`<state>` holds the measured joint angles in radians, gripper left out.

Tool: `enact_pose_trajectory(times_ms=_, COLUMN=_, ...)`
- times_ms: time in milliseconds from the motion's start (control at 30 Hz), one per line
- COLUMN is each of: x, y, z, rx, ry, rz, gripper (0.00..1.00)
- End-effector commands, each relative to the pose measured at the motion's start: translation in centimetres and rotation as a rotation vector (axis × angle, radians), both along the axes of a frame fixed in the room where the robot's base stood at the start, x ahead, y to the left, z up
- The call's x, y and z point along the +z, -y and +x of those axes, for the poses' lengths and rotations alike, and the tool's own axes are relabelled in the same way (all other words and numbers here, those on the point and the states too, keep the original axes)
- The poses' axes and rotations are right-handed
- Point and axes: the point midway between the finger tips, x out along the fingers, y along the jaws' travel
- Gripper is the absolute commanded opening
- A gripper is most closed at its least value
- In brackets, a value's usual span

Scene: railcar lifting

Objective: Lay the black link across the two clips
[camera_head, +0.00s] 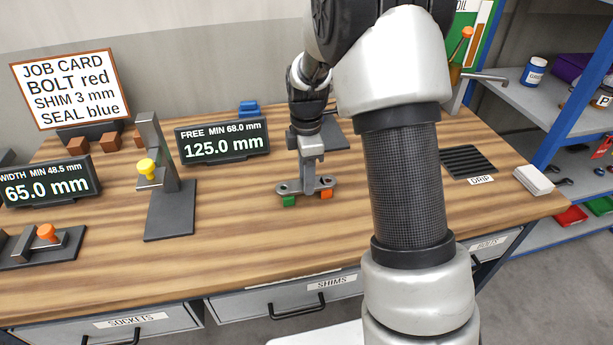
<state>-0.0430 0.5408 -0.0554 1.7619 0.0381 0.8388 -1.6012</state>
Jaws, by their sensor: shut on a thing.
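My gripper (308,178) points down over the middle of the bench and is shut on a dark grey link (291,188), a short bar with rounded ends. The link lies crosswise under the fingers, roughly level. The gripper hides the middle of the link.
A display reading 125.0 mm (224,141) and an upright gauge with a yellow knob (147,167) stand to the left. A gauge with an orange knob (47,233) is farther left. A black drip grate (467,161) lies right of my arm. The bench front is clear.

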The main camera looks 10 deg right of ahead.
Motion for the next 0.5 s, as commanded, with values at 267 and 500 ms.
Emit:
enact_pose_trajectory(times_ms=267, x=-0.52, y=0.02, z=-0.01, rx=0.000, ry=-0.001, rz=0.000, gripper=0.38)
enact_pose_trajectory(times_ms=500, x=-0.48, y=0.01, z=-0.02, rx=0.000, ry=-0.001, rz=0.000, gripper=0.54)
